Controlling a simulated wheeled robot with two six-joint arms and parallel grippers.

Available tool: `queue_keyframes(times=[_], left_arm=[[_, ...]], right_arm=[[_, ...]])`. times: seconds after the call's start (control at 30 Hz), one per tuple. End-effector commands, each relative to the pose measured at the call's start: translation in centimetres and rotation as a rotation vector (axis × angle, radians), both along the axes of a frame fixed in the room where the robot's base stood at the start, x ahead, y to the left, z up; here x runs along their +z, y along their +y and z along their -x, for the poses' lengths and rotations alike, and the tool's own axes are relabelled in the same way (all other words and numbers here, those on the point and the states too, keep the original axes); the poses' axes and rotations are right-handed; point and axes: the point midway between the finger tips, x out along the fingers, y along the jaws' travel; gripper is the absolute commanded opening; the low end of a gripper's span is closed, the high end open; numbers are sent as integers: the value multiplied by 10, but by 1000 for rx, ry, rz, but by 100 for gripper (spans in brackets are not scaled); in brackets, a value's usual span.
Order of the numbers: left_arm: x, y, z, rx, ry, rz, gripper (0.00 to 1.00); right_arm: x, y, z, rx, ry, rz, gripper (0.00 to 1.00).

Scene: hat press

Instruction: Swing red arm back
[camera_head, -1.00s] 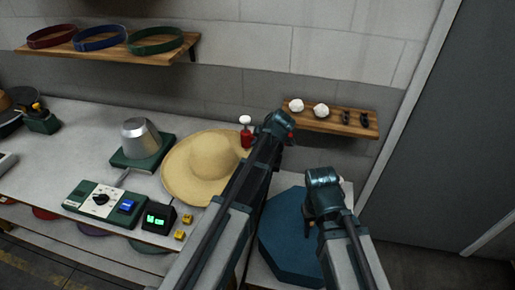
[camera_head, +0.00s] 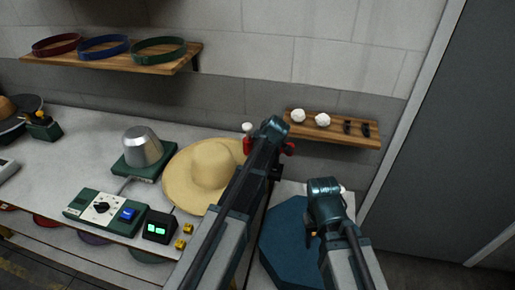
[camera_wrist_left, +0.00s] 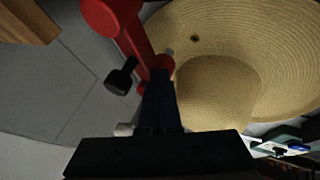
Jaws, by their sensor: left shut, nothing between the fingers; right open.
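The red arm (camera_wrist_left: 138,42) shows large in the left wrist view, with a black knob (camera_wrist_left: 121,77) at its side. It runs down to a red joint close to my left gripper (camera_wrist_left: 160,80), whose dark fingers are shut and empty. I cannot tell whether they touch it. In the head view a red piece (camera_head: 289,148) shows just right of my left wrist; my own arm hides most of the mechanism. The straw hat (camera_head: 200,178) lies left of my left arm and also shows in the left wrist view (camera_wrist_left: 220,85). My right gripper (camera_head: 312,240) is open above the blue octagonal top (camera_head: 285,250).
A wooden shelf (camera_head: 345,136) with white balls and dark pieces is on the wall behind. A metal dome (camera_head: 142,148), a control panel (camera_head: 104,212) and a green display box (camera_head: 158,226) stand left on the bench. The belt shelf (camera_head: 115,62) is higher up.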

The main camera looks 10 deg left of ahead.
Motion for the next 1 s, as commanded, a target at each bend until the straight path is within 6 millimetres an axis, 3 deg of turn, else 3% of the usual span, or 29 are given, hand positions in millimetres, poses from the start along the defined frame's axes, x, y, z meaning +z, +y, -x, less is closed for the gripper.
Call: queue_keyframes(times=[0.33, 0.87, 1.0], left_arm=[[0, 12, -25, -309, -3, 1, 0], [0, 10, -69, -807, -3, 3, 0], [0, 5, -77, -808, -2, 1, 0]], right_arm=[[0, 0, 0, 0, 0, 0, 50], [0, 0, 0, 0, 0, 0, 50], [0, 0, 0, 0, 0, 0, 50]])
